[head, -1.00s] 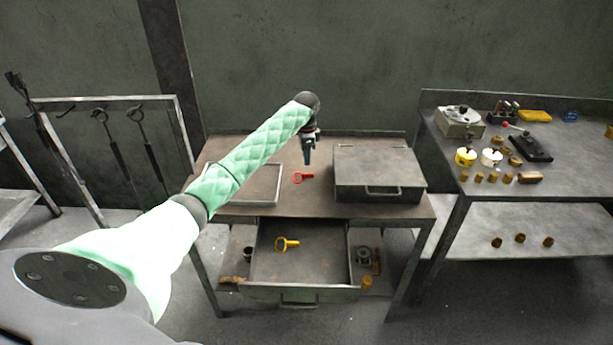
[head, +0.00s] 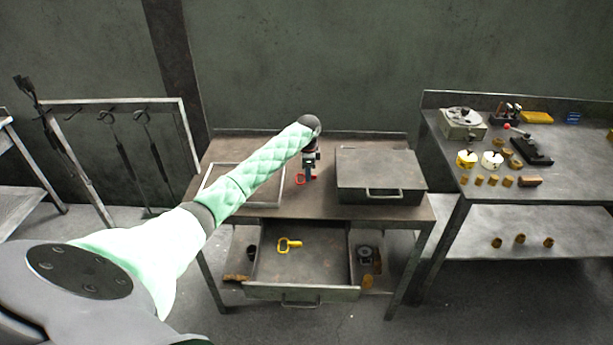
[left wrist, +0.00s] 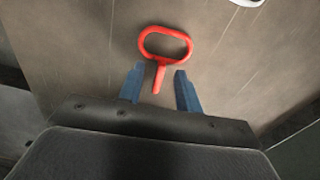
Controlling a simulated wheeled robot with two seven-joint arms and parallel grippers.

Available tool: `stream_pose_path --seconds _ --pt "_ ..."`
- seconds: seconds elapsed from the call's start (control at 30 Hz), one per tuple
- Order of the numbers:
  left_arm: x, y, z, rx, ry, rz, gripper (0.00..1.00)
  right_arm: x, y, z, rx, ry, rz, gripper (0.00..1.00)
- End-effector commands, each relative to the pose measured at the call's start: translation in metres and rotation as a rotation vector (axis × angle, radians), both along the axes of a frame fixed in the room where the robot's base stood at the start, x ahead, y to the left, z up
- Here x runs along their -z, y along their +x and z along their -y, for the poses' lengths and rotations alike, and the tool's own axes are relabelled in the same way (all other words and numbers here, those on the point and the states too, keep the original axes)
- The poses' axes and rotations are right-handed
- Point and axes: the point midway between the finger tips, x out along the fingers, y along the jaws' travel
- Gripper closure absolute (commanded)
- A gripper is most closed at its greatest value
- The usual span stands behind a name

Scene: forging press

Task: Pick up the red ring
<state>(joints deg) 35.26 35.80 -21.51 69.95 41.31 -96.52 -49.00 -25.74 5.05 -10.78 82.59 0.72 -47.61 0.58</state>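The red ring (head: 299,180) lies on the table top between a shallow tray and a closed metal box. The left wrist view shows it as an oval red loop (left wrist: 165,33) with a short stem pointing toward my gripper. My left gripper (head: 309,177) is just above the table, right beside the ring. Its blue fingers (left wrist: 159,84) are open, with the stem's end between their tips. I see no contact with the stem. My right gripper is not in view.
The metal box (head: 381,170) stands close to the right of my gripper. The shallow tray (head: 284,190) is to the left. Below, an open drawer (head: 302,292) holds a yellow ring-shaped piece (head: 288,244). A second bench (head: 470,183) with small parts stands at the right.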

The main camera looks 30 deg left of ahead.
Motion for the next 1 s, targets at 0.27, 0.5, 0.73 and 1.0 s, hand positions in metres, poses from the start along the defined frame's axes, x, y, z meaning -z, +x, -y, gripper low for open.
stream_pose_path --seconds 0.27,0.5,0.73,1.0 --pt "0.0071 0.0001 0.0003 0.000 0.000 0.000 0.65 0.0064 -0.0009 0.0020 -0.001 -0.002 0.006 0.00" --pt "0.0069 0.0000 0.0002 0.000 0.000 0.000 0.95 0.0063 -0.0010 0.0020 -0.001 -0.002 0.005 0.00" --pt "0.0066 0.0001 0.0002 0.000 0.001 0.001 1.00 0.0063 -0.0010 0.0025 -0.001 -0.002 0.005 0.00" --pt "0.0013 0.0007 -0.0003 0.000 0.001 0.003 1.00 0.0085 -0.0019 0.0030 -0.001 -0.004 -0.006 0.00"
